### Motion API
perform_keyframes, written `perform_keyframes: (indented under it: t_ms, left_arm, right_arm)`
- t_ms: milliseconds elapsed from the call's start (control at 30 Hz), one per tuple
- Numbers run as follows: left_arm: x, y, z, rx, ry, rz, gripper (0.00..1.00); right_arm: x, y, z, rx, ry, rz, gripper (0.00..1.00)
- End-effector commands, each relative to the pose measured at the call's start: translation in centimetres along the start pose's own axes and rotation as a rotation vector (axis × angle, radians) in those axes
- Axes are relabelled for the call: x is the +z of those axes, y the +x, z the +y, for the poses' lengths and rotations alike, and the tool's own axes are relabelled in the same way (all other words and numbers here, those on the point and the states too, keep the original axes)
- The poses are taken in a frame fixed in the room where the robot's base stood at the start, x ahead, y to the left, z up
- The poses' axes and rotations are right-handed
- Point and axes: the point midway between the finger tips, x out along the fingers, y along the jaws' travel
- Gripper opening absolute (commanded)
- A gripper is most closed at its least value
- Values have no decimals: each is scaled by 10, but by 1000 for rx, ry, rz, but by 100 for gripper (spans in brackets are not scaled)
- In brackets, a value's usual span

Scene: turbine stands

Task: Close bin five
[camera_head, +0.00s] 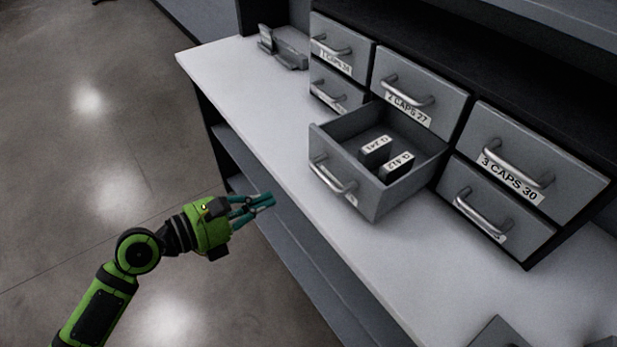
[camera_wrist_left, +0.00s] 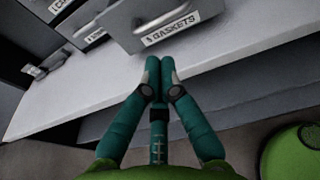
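Bin five (camera_head: 345,192) is the grey drawer in the lower middle of the cabinet. It is pulled well out over the white counter, with a silver bar handle on its front. Two dark boxes with white labels (camera_head: 376,150) lie inside it. In the left wrist view its front (camera_wrist_left: 150,22) shows at the top, with a label reading "5 GASKETS". My left gripper (camera_head: 269,200) is in front of the counter edge, left of and below the drawer front, apart from it. Its teal fingers (camera_wrist_left: 160,62) are together with nothing between them. My right gripper is not in view.
The other drawers, such as "2 CAPS 27" (camera_head: 412,92) and "3 CAPS 30" (camera_head: 515,172), are shut. A small grey holder (camera_head: 285,48) stands at the counter's far left. The white counter (camera_head: 245,95) is clear left of the drawer. A lower shelf runs beneath.

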Motion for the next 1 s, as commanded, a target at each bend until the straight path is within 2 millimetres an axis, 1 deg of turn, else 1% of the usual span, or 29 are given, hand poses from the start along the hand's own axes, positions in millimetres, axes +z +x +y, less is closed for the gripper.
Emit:
perform_keyframes:
  t_ms: [33, 300, 400, 500, 600, 700, 1000]
  left_arm:
    - [5, 11, 1, 0, -2, -5, 0]
    - [3, 69, 0, -1, 1, -2, 0]
    - [3, 87, 0, -2, 1, 0, 0]
    - [2, 100, 0, -1, 4, 0, 0]
    - [1, 108, 0, -1, 4, 0, 0]
    - [0, 112, 0, -2, 4, 2, 0]
    - [0, 113, 0, -1, 4, 1, 0]
  right_arm:
    - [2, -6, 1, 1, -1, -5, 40]
    - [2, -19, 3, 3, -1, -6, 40]
    - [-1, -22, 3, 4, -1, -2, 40]
    - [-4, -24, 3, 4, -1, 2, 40]
    - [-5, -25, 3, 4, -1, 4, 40]
    - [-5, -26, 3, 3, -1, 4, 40]
    - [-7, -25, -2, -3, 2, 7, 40]
